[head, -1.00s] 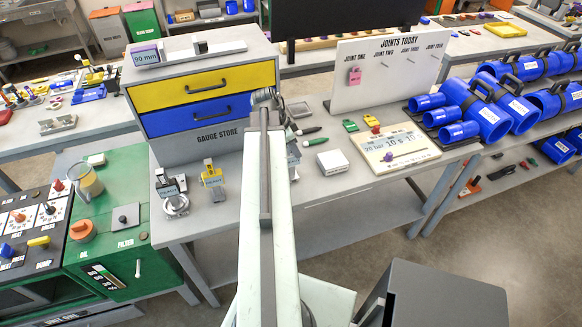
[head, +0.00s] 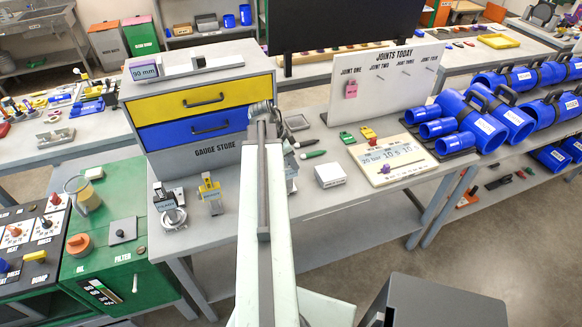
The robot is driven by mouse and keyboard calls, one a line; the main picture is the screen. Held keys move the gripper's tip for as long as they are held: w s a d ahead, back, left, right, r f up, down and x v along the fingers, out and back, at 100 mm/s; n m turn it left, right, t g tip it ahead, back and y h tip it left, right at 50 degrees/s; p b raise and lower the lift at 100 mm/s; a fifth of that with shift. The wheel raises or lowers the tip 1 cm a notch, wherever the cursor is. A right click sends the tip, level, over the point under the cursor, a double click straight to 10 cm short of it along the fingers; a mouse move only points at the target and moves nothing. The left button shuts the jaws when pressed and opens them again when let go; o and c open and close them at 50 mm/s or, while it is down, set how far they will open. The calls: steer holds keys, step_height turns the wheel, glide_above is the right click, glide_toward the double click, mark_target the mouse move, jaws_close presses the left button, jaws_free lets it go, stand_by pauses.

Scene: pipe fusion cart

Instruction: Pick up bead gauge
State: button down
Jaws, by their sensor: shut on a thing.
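My gripper (head: 289,163) is at the far end of my pale arm, over the grey bench in front of the gauge store. My arm hides most of it, and only a grey edge shows to the right of the arm. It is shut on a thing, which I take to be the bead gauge. Only a small grey piece (head: 292,186) shows below the gripper's edge, too little to make out its shape or whether it touches the bench. A yellow-topped tool (head: 210,190) and a grey tool with a round metal ring (head: 170,205) stand on the bench to the left.
The gauge store (head: 205,158), with a yellow and a blue drawer, stands behind on the left. The bench's front strip is clear.

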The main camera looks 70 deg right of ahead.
step_height(320, 180, up, 10)
steer(key=p, duration=0.9)
steer(key=shift+f, duration=0.15)
steer(key=c, duration=2.1)
jaws_free()
steer(key=shift+c, duration=0.2)
jaws_close()
